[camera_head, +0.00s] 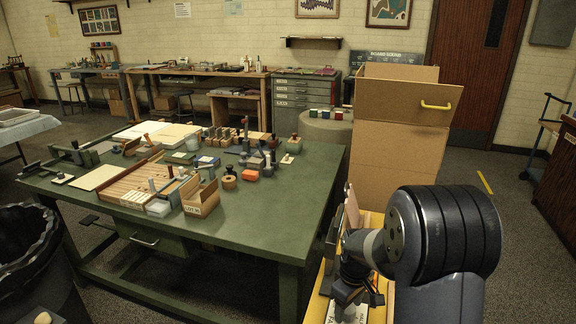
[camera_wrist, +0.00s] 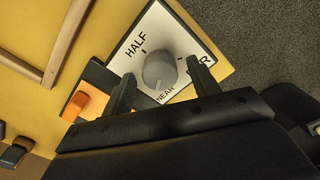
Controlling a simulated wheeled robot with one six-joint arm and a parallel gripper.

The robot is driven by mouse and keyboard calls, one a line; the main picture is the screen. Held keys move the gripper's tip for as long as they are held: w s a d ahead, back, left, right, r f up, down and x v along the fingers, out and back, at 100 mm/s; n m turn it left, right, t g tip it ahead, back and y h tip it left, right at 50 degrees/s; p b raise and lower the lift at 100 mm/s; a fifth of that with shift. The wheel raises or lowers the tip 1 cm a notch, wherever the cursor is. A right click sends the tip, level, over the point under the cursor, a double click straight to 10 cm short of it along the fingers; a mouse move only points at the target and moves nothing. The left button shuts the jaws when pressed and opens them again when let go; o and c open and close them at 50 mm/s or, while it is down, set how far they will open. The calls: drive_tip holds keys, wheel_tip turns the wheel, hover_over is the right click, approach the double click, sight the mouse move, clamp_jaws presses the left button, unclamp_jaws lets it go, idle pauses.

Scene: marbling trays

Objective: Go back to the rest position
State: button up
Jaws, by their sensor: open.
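My gripper (camera_wrist: 160,85) is open in the wrist view. Its two dark fingers stand to either side of a round grey knob (camera_wrist: 160,68). The knob sits on a white dial plate (camera_wrist: 136,35) marked HALF and NEAR, with a third word partly hidden by a finger. I cannot tell whether the fingers touch the knob.
An orange rocker switch (camera_wrist: 77,103) is beside the dial. A green table (camera_head: 290,215) crowded with tools and trays stands to the left. A large cardboard box (camera_head: 395,125) stands behind the yellow surface. A black bin (camera_head: 30,260) is at the lower left. Grey floor is open at the right.

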drive_tip(key=m, duration=1.3)
drive_tip(key=shift+b, duration=0.3)
drive_tip(key=shift+s, duration=0.1)
idle(0.4)
